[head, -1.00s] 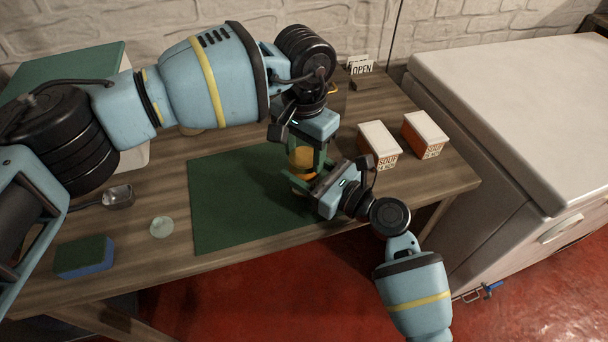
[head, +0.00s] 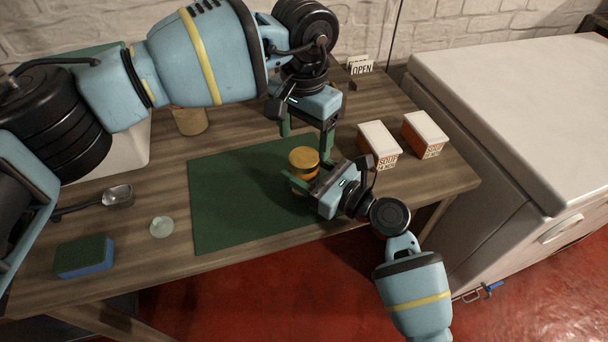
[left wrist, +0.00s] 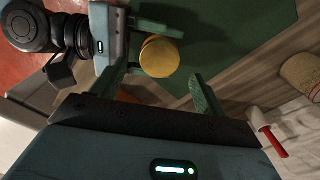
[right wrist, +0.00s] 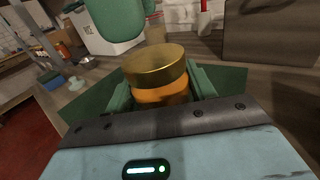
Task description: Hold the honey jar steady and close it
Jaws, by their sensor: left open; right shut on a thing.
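The honey jar (head: 299,186) stands upright on the green mat (head: 235,205), near its right edge. Its gold lid (head: 304,157) sits on top; it also shows in the left wrist view (left wrist: 160,57) and the right wrist view (right wrist: 154,64). My right gripper (head: 305,182) is shut around the jar body from the front right. My left gripper (head: 306,143) is open and empty, with its fingers above and behind the lid.
Two soup boxes (head: 379,145) (head: 425,134) stand right of the jar. An OPEN sign (head: 360,67) is at the back. The mat's left part is clear.

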